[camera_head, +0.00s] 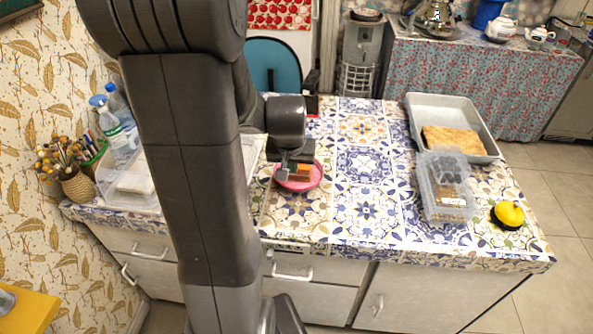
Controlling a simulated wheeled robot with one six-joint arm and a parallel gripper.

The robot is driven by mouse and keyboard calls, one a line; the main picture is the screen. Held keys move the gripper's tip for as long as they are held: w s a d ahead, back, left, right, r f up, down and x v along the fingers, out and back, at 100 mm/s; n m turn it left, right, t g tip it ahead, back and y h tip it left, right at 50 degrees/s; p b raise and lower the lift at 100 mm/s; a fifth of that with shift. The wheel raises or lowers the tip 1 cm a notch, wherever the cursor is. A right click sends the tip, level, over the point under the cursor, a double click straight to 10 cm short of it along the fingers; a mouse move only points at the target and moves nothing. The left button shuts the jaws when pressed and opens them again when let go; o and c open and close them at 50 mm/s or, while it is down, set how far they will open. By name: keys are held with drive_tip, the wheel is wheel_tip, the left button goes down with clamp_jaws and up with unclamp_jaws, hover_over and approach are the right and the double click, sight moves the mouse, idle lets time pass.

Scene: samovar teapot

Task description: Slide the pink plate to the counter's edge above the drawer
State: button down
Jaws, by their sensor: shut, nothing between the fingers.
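The pink plate (313,181) lies on the patterned tile counter (345,205), left of its middle and back from the front edge. A brown-orange item sits on the plate. My gripper (283,176) points down at the plate's left side; its fingers are shut and empty. It overlaps the plate in this view, and I cannot tell whether it touches it. A drawer (315,290) with a silver handle (292,271) is in the counter front, below and in front of the plate. My arm hides part of the counter to the left.
At right stand a grey tray (408,108) with a brown slab, a clear plastic container (447,200) and a yellow-black round object (508,215). At left are bottles (118,130) and a wicker vase (78,187). The counter between plate and front edge looks clear.

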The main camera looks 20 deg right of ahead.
sight(294, 187)
drive_tip(key=shift+x, duration=5)
drive_tip(key=s+a+b, duration=0.1)
drive_tip(key=s+a, duration=0.1)
drive_tip(key=s, duration=0.1)
drive_tip(key=s+a+b, duration=0.2)
drive_tip(key=s, duration=0.2)
drive_tip(key=s+a+b, duration=0.2)
drive_tip(key=s, duration=0.2)
drive_tip(key=shift+s+a, duration=0.2)
drive_tip(key=shift+s, duration=0.1)
drive_tip(key=shift+r, duration=0.1)
